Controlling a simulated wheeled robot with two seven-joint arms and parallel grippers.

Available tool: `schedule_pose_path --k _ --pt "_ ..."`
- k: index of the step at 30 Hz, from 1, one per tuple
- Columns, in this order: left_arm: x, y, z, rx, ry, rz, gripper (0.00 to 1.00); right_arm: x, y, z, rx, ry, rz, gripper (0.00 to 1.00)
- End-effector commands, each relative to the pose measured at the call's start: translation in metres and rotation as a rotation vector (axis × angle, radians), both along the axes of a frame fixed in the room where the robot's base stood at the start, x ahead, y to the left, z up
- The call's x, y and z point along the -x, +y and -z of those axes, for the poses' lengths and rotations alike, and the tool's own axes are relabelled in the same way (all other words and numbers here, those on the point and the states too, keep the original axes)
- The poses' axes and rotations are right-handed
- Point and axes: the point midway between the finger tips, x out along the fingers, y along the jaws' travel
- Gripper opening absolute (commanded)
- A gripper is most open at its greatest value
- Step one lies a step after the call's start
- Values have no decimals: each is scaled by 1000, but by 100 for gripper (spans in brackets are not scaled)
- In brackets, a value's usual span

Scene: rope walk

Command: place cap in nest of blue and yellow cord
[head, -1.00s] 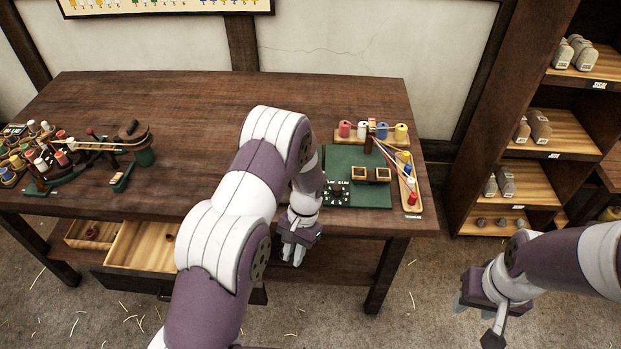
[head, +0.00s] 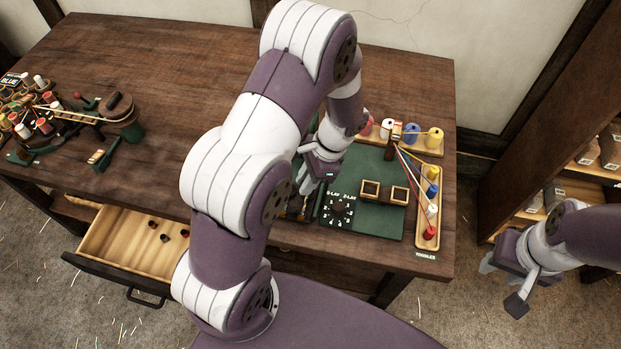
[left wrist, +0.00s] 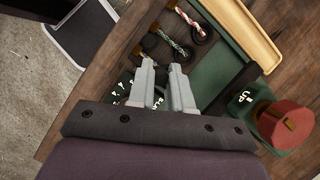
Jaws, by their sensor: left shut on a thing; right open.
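My left gripper (head: 308,182) hangs over the left edge of the green mat (head: 378,220), pointing down. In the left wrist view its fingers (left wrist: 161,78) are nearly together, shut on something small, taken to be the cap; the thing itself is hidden. Beyond the fingertips lie short twisted cords (left wrist: 190,25) in several colours, with dark round nests (left wrist: 200,37) at their ends. I cannot tell which one is blue and yellow. In the head view, my arm mostly hides this spot. My right gripper (head: 503,284) is open and empty at the far right, away from the table.
An open drawer (head: 112,262) holds small dark caps (head: 165,238). A red cylinder (left wrist: 286,124) stands right in the wrist view. Mid-table is clear.

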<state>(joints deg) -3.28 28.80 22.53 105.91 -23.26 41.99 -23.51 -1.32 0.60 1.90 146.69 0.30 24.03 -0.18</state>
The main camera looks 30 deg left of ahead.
Motion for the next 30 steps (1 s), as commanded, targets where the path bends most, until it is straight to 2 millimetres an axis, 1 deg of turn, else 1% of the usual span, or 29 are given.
schedule_pose_path --k 1,4,6,9,12,15,20,30 --pt "-9 3 5 0 2 -2 0 0 0 -3 0 0 0 43" --pt "-22 7 13 0 0 -1 0 0 0 -4 0 0 0 43" --pt "-25 8 20 0 2 -2 0 0 0 -5 0 0 0 43" --pt "-25 8 39 0 4 0 0 0 0 -9 0 0 0 43" --pt "-25 8 53 1 2 -1 0 0 0 -10 0 0 0 43" --pt "-26 8 57 1 -2 -2 0 0 0 -10 0 0 0 43" --pt "-26 8 57 1 -2 -2 0 0 0 -9 0 0 0 43" --pt "-26 8 67 0 -1 -2 0 0 0 -3 0 0 0 43"
